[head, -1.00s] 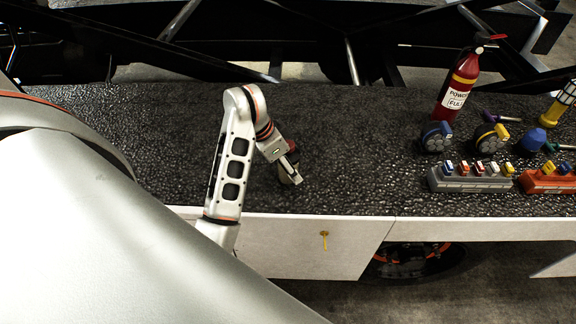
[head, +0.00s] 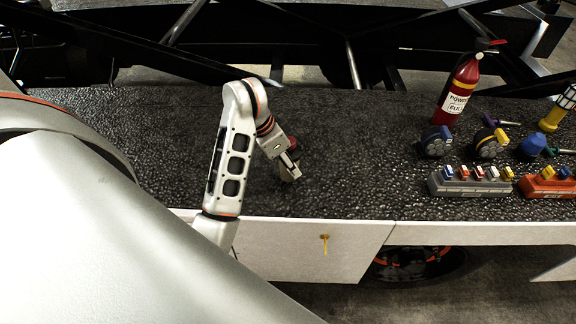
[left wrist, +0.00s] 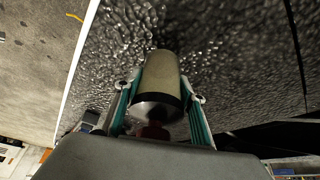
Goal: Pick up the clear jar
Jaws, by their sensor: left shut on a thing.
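The clear jar (left wrist: 160,78) is a pale see-through cylinder with a dark band and a red part at its near end in the left wrist view. It lies between the two teal-sided fingers of my left gripper (left wrist: 160,100), which is shut on it. In the head view the left gripper (head: 291,168) is over the dark textured surface near its front edge, with the jar mostly hidden beside and behind it. I cannot tell whether the jar is clear of the surface. My right gripper is not in view.
The bed around the jar is clear. Dark metal bars cross behind.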

